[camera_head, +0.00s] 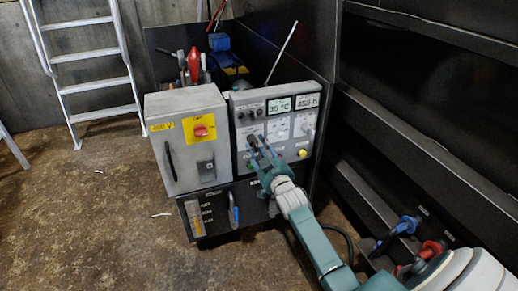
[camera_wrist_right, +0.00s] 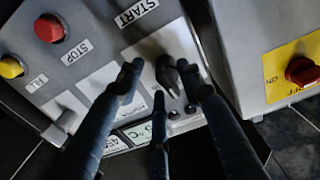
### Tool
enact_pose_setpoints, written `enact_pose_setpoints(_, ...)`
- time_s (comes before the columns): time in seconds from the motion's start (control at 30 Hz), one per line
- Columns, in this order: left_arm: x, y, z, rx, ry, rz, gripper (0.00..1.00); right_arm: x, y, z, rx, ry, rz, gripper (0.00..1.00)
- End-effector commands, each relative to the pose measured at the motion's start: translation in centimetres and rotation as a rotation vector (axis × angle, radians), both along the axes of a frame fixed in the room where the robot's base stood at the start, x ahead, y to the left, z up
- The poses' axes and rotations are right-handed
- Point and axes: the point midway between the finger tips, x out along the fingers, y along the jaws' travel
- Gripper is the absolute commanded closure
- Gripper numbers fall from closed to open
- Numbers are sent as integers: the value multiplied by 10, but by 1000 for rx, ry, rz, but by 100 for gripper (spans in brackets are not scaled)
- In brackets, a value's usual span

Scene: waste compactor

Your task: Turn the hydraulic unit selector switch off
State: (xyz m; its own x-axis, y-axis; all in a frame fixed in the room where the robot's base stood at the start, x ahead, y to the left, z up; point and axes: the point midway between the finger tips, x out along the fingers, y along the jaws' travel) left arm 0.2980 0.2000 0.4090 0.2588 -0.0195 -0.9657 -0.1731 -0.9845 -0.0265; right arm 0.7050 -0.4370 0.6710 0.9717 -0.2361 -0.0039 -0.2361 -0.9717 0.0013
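The grey control panel (camera_head: 276,128) stands right of the grey electrical box. My right gripper (camera_head: 262,147) reaches its left part from below right. In the right wrist view, the panel appears roughly upside down, and a black selector knob (camera_wrist_right: 170,76) shows close to the START label. The fingertips of my right gripper (camera_wrist_right: 162,82) are spread around this knob, two to its left and one to its right. I cannot tell whether they touch it. The gripper hides the knob in the head view. My left gripper is out of view.
The electrical box (camera_head: 187,150) has a red rotary switch (camera_head: 200,131) on a yellow plate. A red stop button (camera_wrist_right: 49,28) and a yellow button (camera_wrist_right: 11,67) are on the panel. A dark wall (camera_head: 430,110) closes the right side; floor (camera_head: 90,220) is free left.

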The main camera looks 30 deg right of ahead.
Motion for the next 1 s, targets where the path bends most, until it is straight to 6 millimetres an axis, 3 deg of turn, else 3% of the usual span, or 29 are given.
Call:
enact_pose_setpoints(0.23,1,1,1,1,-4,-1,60,-9,3,1,0,-3,1,64)
enact_pose_setpoints(0.7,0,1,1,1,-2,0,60,-98,23,0,-1,0,-1,64)
enact_pose_setpoints(1.0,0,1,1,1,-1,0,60,-118,27,1,0,-1,-2,64)
